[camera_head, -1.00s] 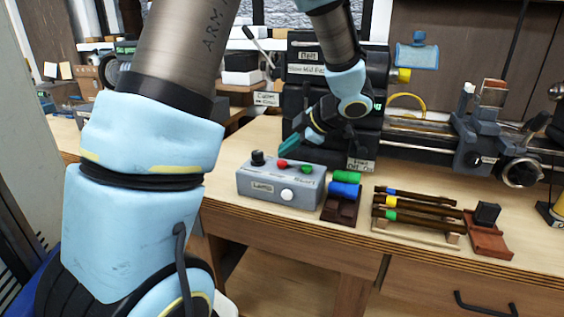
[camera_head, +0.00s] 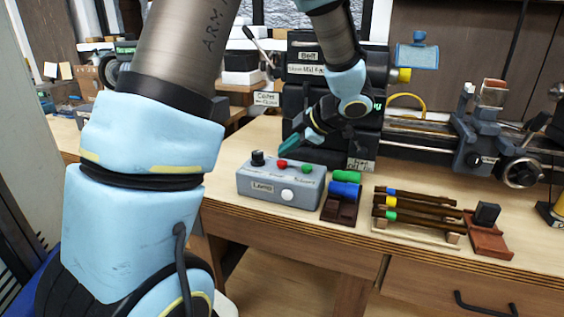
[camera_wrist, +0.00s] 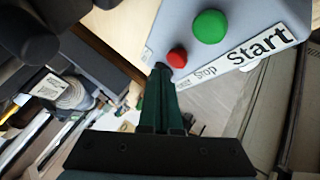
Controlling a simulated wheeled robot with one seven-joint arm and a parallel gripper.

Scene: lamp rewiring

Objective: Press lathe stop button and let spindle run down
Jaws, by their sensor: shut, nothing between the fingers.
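A grey control box (camera_head: 255,189) stands on the bench, with a red stop button (camera_head: 282,163) and a green start button (camera_head: 306,168) on top. In the wrist view the red button (camera_wrist: 177,58) sits by the "Stop" label and the larger green button (camera_wrist: 209,27) by "Start". My gripper (camera_wrist: 161,69) is shut and empty, its dark green fingertips close beside the red button. I cannot tell whether they touch it. In the head view my gripper (camera_head: 290,148) is just above and behind the red button. The dark lathe (camera_head: 305,75) stands behind; spindle motion cannot be told.
The box also has a black knob (camera_head: 257,158) and a white button (camera_head: 287,195). To its right are green and blue cylinders (camera_head: 345,184) in a dark holder, a rack of rods (camera_head: 415,210) and a red-brown stand (camera_head: 487,235). The front bench strip is clear.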

